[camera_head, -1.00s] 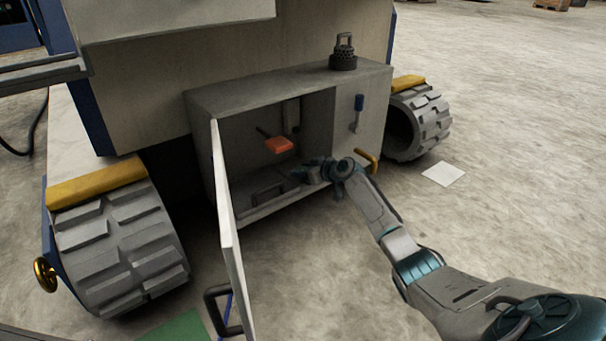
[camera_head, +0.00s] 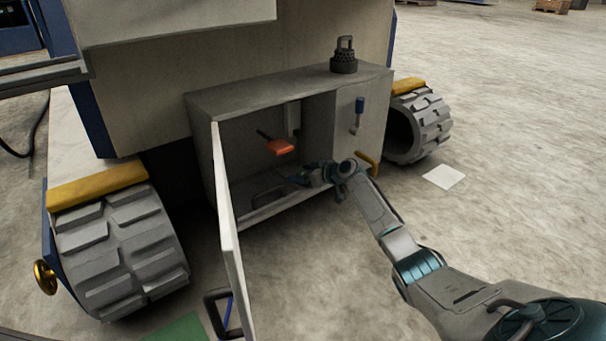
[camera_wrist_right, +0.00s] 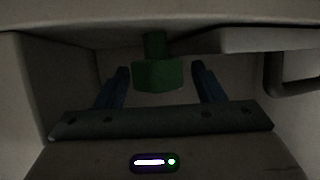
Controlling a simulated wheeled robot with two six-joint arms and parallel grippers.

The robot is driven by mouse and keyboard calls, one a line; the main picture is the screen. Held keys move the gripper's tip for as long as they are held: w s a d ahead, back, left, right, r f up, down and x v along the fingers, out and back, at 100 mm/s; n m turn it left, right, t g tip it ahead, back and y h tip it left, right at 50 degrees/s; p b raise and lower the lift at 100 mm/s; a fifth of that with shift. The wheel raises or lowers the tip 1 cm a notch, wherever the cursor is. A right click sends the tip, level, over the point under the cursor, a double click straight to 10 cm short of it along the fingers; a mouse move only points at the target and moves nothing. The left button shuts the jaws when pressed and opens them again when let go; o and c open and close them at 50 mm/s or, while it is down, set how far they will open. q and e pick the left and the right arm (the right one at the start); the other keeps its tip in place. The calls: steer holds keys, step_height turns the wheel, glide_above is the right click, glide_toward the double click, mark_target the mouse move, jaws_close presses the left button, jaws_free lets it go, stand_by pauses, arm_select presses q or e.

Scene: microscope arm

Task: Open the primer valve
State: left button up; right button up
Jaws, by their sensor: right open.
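The open cabinet (camera_head: 268,84) under the machine holds an orange block-like handle (camera_head: 279,147) on a dark stem. In the right wrist view a green knob-like part (camera_wrist_right: 158,75) hangs on a short stem from a surface above. I cannot tell for certain which of these is the primer valve. My right gripper (camera_head: 300,179) reaches into the lower part of the cabinet, below the orange handle. In the wrist view its two blue fingers (camera_wrist_right: 160,84) are open, one on each side of the green part, with gaps visible. The left gripper is out of view.
The cabinet door (camera_head: 230,230) stands open to the left of my arm. A dark curved handle (camera_wrist_right: 290,82) is at the right in the wrist view. Treaded wheels (camera_head: 120,245) flank the cabinet.

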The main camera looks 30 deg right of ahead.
steer(key=shift+s+d+r+p, duration=0.15)
steer(key=shift+s+r+p, duration=0.15)
steer(key=shift+p, duration=0.1)
steer(key=p+v, duration=0.6)
steer(key=v, duration=0.4)
steer(key=shift+f, duration=0.1)
